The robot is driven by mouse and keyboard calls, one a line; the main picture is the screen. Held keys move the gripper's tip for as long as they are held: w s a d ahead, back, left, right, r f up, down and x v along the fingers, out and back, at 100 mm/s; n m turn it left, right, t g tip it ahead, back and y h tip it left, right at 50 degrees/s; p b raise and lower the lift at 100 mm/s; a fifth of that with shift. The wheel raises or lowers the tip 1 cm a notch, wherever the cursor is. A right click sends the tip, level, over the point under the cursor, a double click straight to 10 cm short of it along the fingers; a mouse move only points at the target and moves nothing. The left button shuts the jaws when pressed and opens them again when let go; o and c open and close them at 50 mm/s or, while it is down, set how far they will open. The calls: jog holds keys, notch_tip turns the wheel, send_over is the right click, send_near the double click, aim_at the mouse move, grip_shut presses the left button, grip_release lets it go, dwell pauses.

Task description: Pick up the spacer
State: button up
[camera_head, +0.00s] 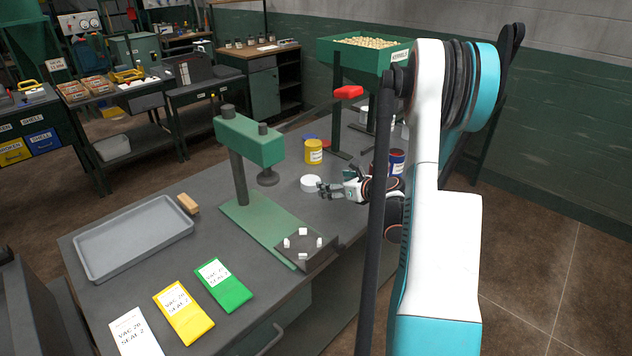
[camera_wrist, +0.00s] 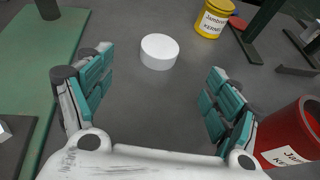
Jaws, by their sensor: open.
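A white round puck (camera_head: 310,183), which I take to be the spacer, lies flat on the dark grey workbench (camera_head: 290,215). In the wrist view the white puck (camera_wrist: 159,51) is ahead of my fingers, near the middle of the gap between them. It is fully visible. My gripper (camera_head: 325,190) is just right of the puck in the head view, low over the bench. In the wrist view my gripper (camera_wrist: 156,65) has its two teal-padded fingers wide apart, with nothing held between them.
A green press (camera_head: 250,140) stands left of the puck, its plate bearing small white blocks. A yellow can (camera_head: 313,151) stands behind the puck. A red can (camera_wrist: 290,135) is close to my right finger. A grey tray (camera_head: 135,265) and seal packets lie farther left.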

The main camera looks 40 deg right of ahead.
jog(key=b, duration=0.2)
send_near(312, 180)
jog(key=x, duration=0.4)
jog(key=shift+w+a+r, duration=0.1)
jog(key=shift+a+r, duration=0.1)
jog(key=shift+r, duration=0.15)
jog(key=b+x, duration=0.1)
jog(key=x, duration=0.1)
jog(key=b+x, duration=0.1)
jog(key=x, duration=0.1)
jog(key=shift+f, duration=0.5)
jog(key=shift+w+d+f, duration=0.1)
jog(key=shift+w+d, duration=0.05)
jog(key=shift+w, duration=0.3)
jog(key=shift+c, duration=0.5)
jog(key=c, duration=1.3)
